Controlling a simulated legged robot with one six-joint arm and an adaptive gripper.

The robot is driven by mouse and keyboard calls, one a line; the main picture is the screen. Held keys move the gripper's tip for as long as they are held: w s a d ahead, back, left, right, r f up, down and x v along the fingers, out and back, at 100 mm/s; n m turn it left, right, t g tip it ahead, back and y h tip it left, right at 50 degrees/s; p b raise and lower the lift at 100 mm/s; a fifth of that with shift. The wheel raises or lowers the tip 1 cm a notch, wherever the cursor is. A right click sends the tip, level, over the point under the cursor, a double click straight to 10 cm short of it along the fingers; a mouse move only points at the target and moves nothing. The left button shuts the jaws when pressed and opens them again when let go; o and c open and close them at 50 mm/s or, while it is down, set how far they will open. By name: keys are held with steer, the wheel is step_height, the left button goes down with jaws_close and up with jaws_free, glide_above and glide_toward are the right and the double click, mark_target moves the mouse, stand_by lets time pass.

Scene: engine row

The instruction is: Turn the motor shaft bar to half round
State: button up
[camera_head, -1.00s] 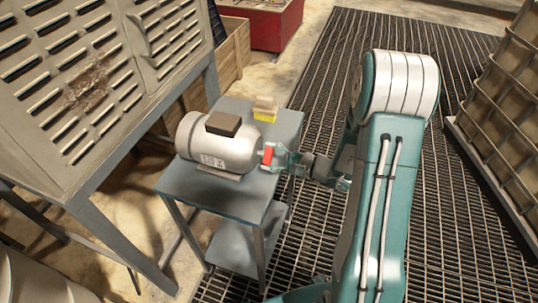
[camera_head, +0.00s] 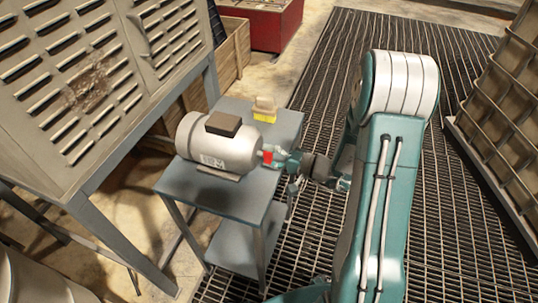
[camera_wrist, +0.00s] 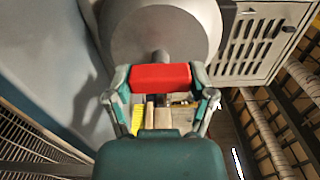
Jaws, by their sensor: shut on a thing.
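The grey motor (camera_head: 212,146) lies on its side on a small blue-grey table (camera_head: 225,200), with a dark box on its top. Its shaft points right, toward my arm. The red shaft bar (camera_head: 267,157) sits across the shaft end; in the wrist view the red bar (camera_wrist: 161,77) spans level between my fingers, with the shaft and round motor end behind it. My gripper (camera_head: 280,160) is shut on the red bar, one finger at each end (camera_wrist: 160,85). Part of the bar is hidden by the fingers in the head view.
A yellow and tan item (camera_head: 265,109) stands on the table behind the motor. A large louvred grey cabinet (camera_head: 95,85) is close on the left. A wooden crate (camera_head: 236,48) and a red bin (camera_head: 265,22) stand behind. A rack (camera_head: 500,110) is at right; open grating lies between.

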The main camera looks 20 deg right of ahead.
steer(key=shift+s+a+f, duration=0.1)
steer(key=shift+s+f, duration=0.05)
steer(key=shift+f, duration=0.1)
steer(key=o, duration=1.1)
steer(key=shift+r, duration=0.1)
steer(key=v, duration=1.2)
